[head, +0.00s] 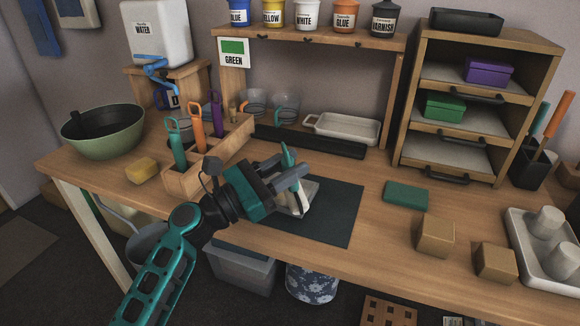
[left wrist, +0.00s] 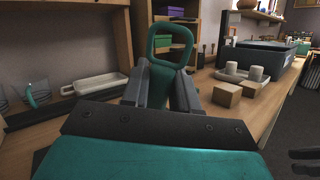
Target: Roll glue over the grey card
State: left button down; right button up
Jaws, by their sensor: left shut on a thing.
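My left gripper (head: 290,176) is shut on a tool with a teal loop handle (head: 287,154), held over the dark mat (head: 342,218). The handle also stands up between the fingers in the left wrist view (left wrist: 170,35). A pale grey-white piece (head: 303,198) shows just below the gripper over the mat; I cannot tell whether it is the card or part of the tool. The tool's lower end is hidden. The glue pot (head: 345,17) stands on the top shelf. Dark parts at the left wrist view's lower right may be my right gripper (left wrist: 305,160).
A wooden rack (head: 205,176) with teal, orange and purple handled tools stands left of the mat. A teal block (head: 406,195), two brown blocks (head: 435,236) and a white tray (head: 521,249) lie right.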

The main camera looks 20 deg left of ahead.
pick_arm(q)
jog(key=shift+w+a+f+b, duration=0.15)
jog(key=shift+a+b, duration=0.2)
jog(key=shift+a, duration=1.55)
jog(key=shift+w+a+r+b, duration=0.1)
jog(key=shift+a+b, duration=0.1)
jog(key=shift+a, duration=0.7)
jog(key=shift+w+a+r+b, duration=0.1)
jog(key=shift+a+b, duration=0.05)
jog(key=shift+a, duration=0.75)
jog(key=shift+a, duration=0.15)
jog(key=a+b, duration=0.1)
jog(key=a, duration=0.2)
jog(key=shift+w+a, duration=0.15)
jog(key=shift+a, duration=0.1)
jog(key=shift+d, duration=0.1)
